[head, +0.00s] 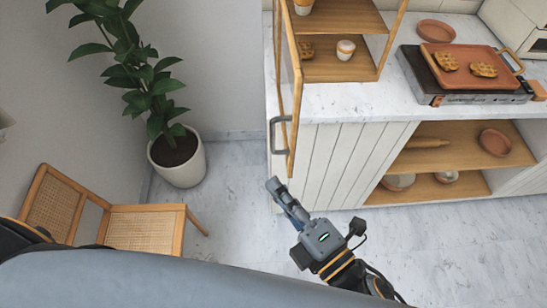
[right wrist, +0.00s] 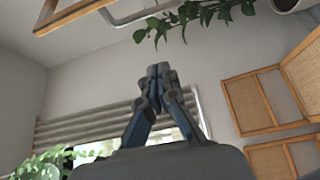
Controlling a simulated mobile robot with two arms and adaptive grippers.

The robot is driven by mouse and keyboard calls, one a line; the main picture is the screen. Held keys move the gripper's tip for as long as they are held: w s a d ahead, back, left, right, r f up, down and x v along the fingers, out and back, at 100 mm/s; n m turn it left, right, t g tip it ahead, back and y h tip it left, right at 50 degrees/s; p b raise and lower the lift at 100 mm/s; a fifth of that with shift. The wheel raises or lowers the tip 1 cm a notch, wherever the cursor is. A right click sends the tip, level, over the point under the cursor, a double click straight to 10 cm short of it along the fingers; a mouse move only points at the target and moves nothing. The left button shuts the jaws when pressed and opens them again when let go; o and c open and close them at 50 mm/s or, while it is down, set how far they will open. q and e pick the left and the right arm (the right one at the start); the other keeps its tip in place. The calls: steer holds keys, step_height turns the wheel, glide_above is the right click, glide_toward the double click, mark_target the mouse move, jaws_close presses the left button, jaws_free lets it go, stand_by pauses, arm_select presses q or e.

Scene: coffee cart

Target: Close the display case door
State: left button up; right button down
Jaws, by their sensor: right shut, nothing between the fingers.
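The wooden display case (head: 335,70) stands on the marble counter at the top of the head view. Its door (head: 292,100) hangs open, swung out past the counter's front edge and seen nearly edge-on. A grey bar handle (head: 272,140) is on the door's left side. The right wrist view shows the door's wooden frame (right wrist: 80,14) at the top left and the handle (right wrist: 125,17) beside it. My right gripper (head: 275,186) is shut and empty, below the handle in the picture and apart from it; its closed fingers show in the right wrist view (right wrist: 158,72). My left gripper is out of view.
A potted plant (head: 178,160) stands on the floor left of the counter. A cane chair (head: 140,230) is at the lower left. A griddle (head: 470,70) with waffles sits on the counter (head: 365,98). The floor between chair and counter is clear.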

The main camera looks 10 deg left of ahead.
mark_target(271, 149)
steer(key=p+x, duration=0.3)
steer(key=x, duration=0.7)
steer(key=d, duration=0.1)
steer(key=w+d+p, duration=0.1)
steer(key=d, duration=0.1)
steer(key=shift+w+d, duration=0.35)
steer(key=shift+w, duration=0.05)
steer(key=shift+d, duration=0.1)
